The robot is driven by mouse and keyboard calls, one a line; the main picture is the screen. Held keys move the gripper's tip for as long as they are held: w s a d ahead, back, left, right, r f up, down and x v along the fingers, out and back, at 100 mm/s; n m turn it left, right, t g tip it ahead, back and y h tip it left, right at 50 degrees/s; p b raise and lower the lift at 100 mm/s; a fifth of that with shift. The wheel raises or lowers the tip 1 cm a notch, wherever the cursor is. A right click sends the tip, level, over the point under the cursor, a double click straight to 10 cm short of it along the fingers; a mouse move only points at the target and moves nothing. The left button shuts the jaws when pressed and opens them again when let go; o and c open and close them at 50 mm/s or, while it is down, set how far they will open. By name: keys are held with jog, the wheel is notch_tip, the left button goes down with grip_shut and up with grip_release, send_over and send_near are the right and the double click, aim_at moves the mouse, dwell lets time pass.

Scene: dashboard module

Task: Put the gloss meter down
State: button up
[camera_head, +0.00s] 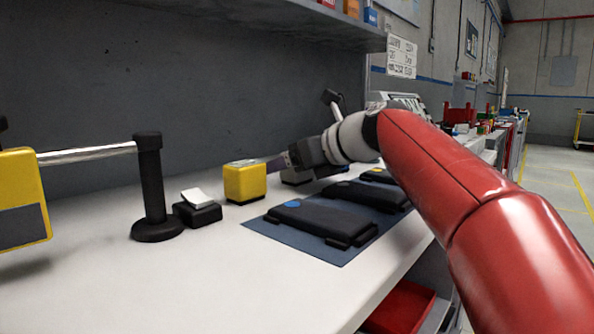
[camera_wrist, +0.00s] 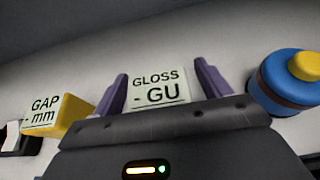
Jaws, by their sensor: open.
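The gloss meter (camera_wrist: 158,88) shows its pale "GLOSS - GU" label in the wrist view, face up between my purple fingers. My gripper (camera_wrist: 160,80) is open, with one finger on each side of the meter; whether either finger touches it I cannot tell. In the head view my gripper (camera_head: 278,164) is low over the white bench, just right of a yellow block. A small grey part that is probably the meter (camera_head: 293,178) shows beneath it there, mostly hidden by the gripper.
The yellow gap gauge (camera_head: 245,182) stands close left of my gripper. A blue round thing with a yellow top (camera_wrist: 285,88) stands close right in the wrist view. Dark panels (camera_head: 318,219) lie on a blue mat (camera_head: 272,234) in front. A black post (camera_head: 151,185) stands further left.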

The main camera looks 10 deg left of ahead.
jog(key=c, duration=1.2)
jog(key=shift+r, duration=0.1)
jog(key=shift+c, duration=0.2)
